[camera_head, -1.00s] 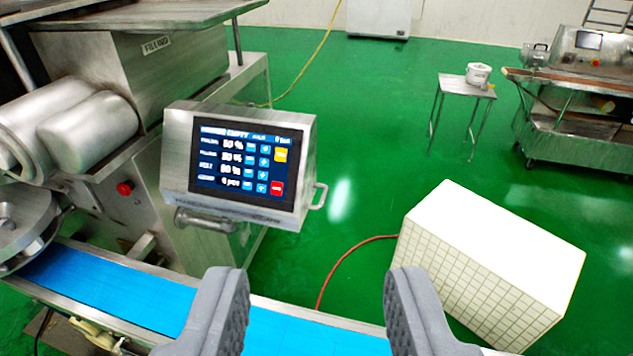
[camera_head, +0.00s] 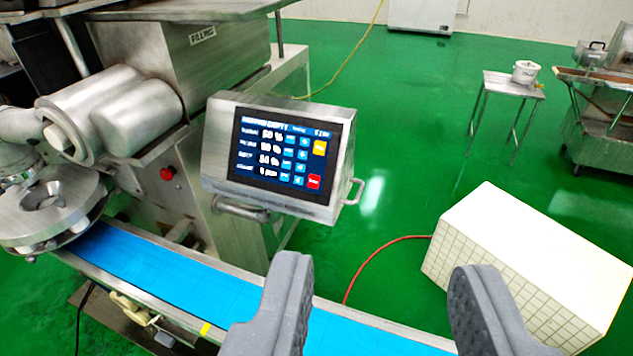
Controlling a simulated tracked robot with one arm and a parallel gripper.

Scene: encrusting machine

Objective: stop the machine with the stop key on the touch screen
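The touch screen (camera_head: 283,150) sits in a tilted steel housing on the front of the machine (camera_head: 180,70), left of the picture's middle. It shows rows of numbers with small blue keys, a yellow key (camera_head: 320,147) at upper right and a red key (camera_head: 314,181) at lower right. The red key's lettering is too small to read; I take it as the stop key. My gripper (camera_head: 375,300) is open and empty at the bottom of the view. Its two grey fingers stand wide apart, below and to the right of the screen, and touch nothing I can see.
A blue conveyor belt (camera_head: 150,270) runs beneath the screen. A red round button (camera_head: 167,173) is on the machine's side. A white tiled block (camera_head: 535,255) stands at right, with a red hose (camera_head: 375,258) beside it.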

